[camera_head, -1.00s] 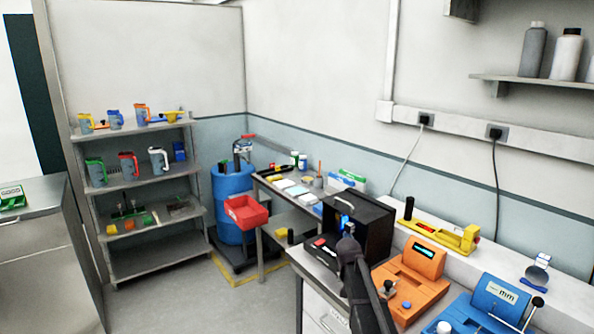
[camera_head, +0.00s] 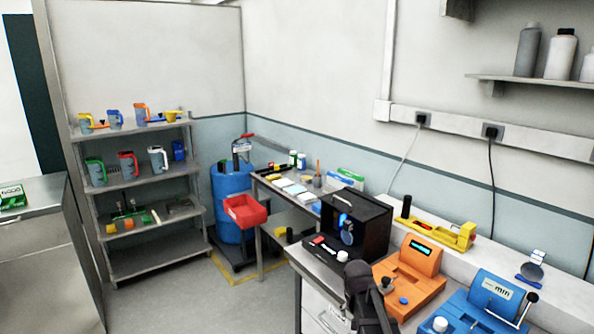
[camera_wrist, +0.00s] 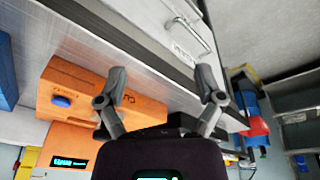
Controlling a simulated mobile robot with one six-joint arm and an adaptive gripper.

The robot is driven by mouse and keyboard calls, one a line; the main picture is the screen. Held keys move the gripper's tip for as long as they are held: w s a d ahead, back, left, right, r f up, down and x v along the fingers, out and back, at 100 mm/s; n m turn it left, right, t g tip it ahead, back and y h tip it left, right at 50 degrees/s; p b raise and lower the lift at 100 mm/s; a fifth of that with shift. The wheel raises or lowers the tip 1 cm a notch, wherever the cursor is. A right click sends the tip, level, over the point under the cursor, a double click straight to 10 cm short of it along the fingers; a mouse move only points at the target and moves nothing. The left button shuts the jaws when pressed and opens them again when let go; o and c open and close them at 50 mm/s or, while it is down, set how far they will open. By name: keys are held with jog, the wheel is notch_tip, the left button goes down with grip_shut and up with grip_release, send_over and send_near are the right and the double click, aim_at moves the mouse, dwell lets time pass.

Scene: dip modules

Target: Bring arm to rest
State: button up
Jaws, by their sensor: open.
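My gripper (camera_wrist: 162,82) shows in the wrist view with its two grey fingers spread apart and nothing between them. Beneath it in that view are the edge of the workbench and the orange device (camera_wrist: 92,98). In the head view my dark arm (camera_head: 362,290) rises from the bottom edge in front of the bench, left of the orange device (camera_head: 411,278). The gripper's fingers cannot be made out clearly in the head view.
A black box device (camera_head: 358,222) stands on the bench left of the orange device, and a blue device (camera_head: 490,302) to the right. A red bin (camera_head: 245,210), a blue barrel (camera_head: 228,183) and a shelf rack (camera_head: 150,265) stand further left. Floor shows between them.

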jog(key=s+n+g+y, duration=0.1)
jog(key=s+g, duration=0.1)
jog(key=s, duration=1.3)
jog(key=shift+s+a+f+n, duration=0.2)
jog(key=shift+s+a+n, duration=0.05)
jog(key=shift+n, duration=0.05)
jog(key=shift+d, duration=0.1)
dwell(1.9)
jog(key=shift+w, duration=0.1)
